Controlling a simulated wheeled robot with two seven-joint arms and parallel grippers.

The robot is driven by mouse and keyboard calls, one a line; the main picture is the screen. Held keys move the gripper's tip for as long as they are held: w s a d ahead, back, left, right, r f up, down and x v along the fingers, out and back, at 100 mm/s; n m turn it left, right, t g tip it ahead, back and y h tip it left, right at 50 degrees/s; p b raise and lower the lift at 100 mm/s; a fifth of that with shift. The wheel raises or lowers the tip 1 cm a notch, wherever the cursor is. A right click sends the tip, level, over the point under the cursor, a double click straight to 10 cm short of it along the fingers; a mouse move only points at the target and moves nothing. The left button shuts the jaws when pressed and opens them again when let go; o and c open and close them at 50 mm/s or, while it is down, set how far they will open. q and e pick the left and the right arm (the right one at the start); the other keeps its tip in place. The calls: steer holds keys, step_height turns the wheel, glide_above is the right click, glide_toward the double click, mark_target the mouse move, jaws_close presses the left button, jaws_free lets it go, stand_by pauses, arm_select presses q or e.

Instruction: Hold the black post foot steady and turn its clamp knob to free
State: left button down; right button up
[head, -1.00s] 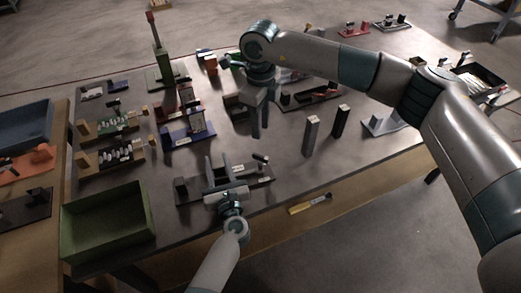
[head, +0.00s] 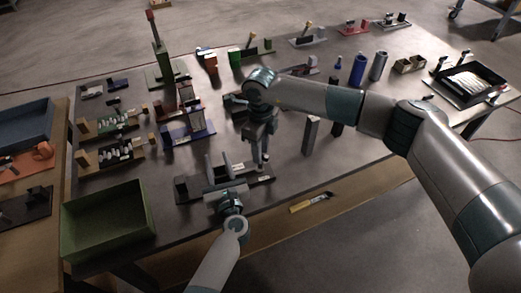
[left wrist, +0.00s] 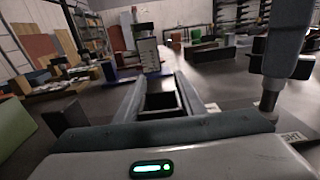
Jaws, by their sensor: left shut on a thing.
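The black post foot (head: 182,190) is on its dark base plate near the front edge of the table. My left gripper (head: 219,170) is at the middle of the base and shut on the foot. In the left wrist view, my left gripper's fingers (left wrist: 160,88) stand either side of a dark block. My right gripper (head: 262,160) points down over the right end of the base, where the clamp knob is. The knob is mostly hidden in the head view. In the left wrist view, my right gripper (left wrist: 285,55) is beside a small metal stem. Its jaw gap is unclear.
A green tray (head: 108,225) is left of the base. A grey upright block (head: 311,135) stands to the right of my right gripper. Several fixtures fill the table behind. A yellow-handled tool (head: 310,203) lies at the front below the table top.

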steer(key=shift+f, duration=0.1)
steer(key=shift+c, duration=0.3)
jaws_close()
steer(key=shift+n, duration=0.4)
steer(key=n, duration=0.8)
stand_by(0.3)
steer(key=shift+o, duration=0.3)
jaws_free()
